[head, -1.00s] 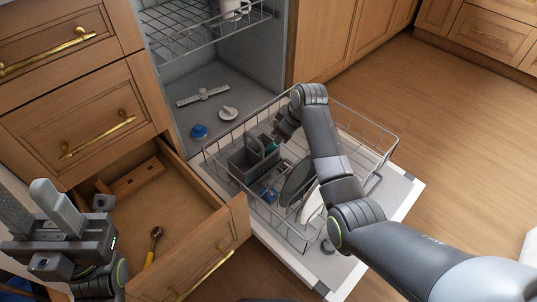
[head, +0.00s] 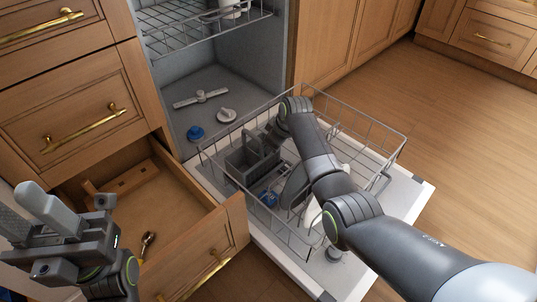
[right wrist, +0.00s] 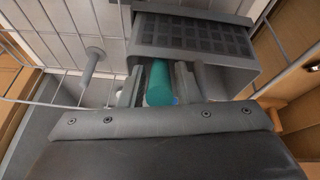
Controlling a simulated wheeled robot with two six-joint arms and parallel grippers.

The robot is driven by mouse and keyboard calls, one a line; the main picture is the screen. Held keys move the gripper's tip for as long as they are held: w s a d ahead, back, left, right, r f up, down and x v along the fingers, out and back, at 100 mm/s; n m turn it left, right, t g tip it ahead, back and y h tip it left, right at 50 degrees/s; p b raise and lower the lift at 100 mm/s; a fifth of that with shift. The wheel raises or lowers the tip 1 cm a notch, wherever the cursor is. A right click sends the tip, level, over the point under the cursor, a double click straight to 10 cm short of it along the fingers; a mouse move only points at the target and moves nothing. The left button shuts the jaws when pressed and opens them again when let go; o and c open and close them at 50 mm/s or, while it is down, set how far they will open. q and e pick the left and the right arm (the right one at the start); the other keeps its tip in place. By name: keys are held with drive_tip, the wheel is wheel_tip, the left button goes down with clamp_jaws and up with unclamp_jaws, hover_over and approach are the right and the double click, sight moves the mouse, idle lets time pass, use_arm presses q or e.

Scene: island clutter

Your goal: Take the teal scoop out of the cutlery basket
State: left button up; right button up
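The teal scoop shows in the right wrist view as a rounded teal handle (right wrist: 159,83) between my right gripper's fingers; the rest of it is hidden. In the head view my arm hides it. My right gripper (right wrist: 159,88) is open around the handle, with thin gaps at its sides. In the head view the right gripper (head: 273,133) is at the top of the grey cutlery basket (head: 240,165). The basket also shows in the right wrist view (right wrist: 195,38). My left gripper (head: 30,215) is open and empty at the left, near the drawer.
The basket stands in the dishwasher's wire rack (head: 390,158), beside a dark plate (head: 295,186) and a blue item (head: 268,198). An open drawer (head: 190,200) holds a metal scoop (head: 148,240). A blue item (head: 195,133) lies on the dishwasher floor.

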drive_tip(key=shift+a+f, duration=0.1)
drive_tip(key=shift+c, duration=0.4)
clamp_jaws()
